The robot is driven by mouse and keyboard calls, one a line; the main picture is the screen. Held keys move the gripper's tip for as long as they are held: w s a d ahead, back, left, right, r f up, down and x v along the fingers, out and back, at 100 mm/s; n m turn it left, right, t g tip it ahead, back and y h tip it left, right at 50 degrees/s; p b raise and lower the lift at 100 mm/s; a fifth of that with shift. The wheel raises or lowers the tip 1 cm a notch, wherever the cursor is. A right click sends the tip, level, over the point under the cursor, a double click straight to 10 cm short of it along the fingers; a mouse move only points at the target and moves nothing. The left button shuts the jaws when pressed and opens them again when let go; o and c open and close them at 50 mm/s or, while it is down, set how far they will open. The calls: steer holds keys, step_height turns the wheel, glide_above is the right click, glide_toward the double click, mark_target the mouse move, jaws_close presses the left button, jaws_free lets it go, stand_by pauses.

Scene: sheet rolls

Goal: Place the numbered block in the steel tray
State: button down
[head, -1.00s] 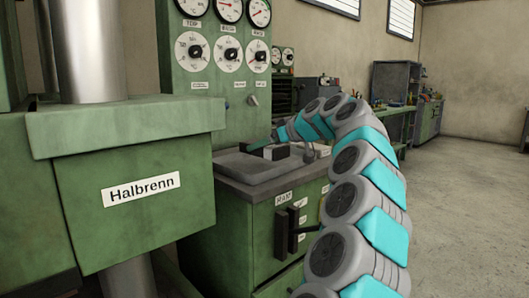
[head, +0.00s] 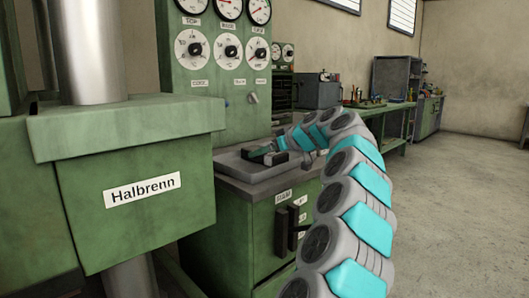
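The steel tray (head: 233,166) is a shallow grey pan on top of the green cabinet at the centre left of the head view. My gripper (head: 266,156) is low over the tray's back right part, reached in from the right. Its dark fingers are small, and a narrow dark green piece shows beside them. I cannot tell whether they are open or shut, or whether they touch the tray floor. I cannot make out the numbered block for certain; it may be hidden at the fingers.
A green press body with a "Halbrenn" label (head: 142,189) stands close on the left. A green panel with dials (head: 229,50) rises behind the tray. The cabinet's dark handles (head: 286,231) face the front. A green workbench (head: 386,108) stands farther back; the right floor is clear.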

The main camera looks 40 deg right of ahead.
steer(key=shift+f, duration=0.25)
jaws_free()
steer(key=shift+r, duration=0.15)
steer(key=shift+s+r, duration=0.1)
steer(key=shift+s, duration=0.05)
steer(key=b+v, duration=0.1)
steer(key=v, duration=1)
steer(key=shift+s+r+b, duration=0.1)
steer(key=shift+s+b, duration=0.2)
steer(key=shift+b, duration=0.1)
steer(key=shift+s, duration=0.15)
